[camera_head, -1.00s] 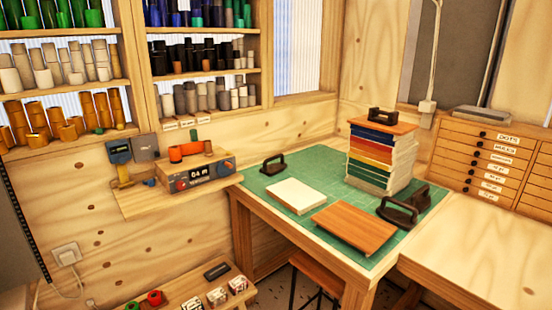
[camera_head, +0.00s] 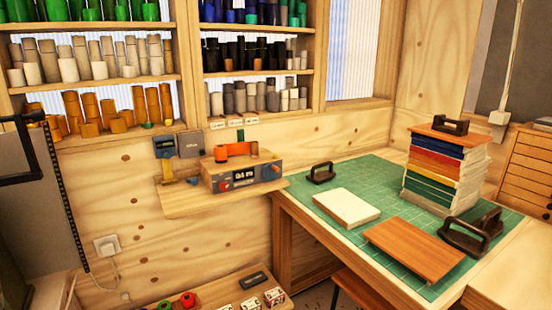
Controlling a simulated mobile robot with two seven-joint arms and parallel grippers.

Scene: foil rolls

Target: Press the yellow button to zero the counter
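A grey counter box (camera_head: 240,176) with a wooden-toned body sits on a small wall shelf (camera_head: 190,205), left of the middle of the head view. Its dark display (camera_head: 244,179) shows small white characters, hard to read. An orange roll (camera_head: 235,151) lies on top. I cannot make out a yellow button on it. A yellow upright piece (camera_head: 167,170) stands under a dark gauge at the shelf's left. Neither of my grippers is in view.
A table with a green mat (camera_head: 385,180) at the right holds a white block, a brown board, dark handles and a stack of coloured books (camera_head: 440,175). Foil rolls fill the shelves above. A grey panel (camera_head: 35,215) stands at the left. A low shelf is below.

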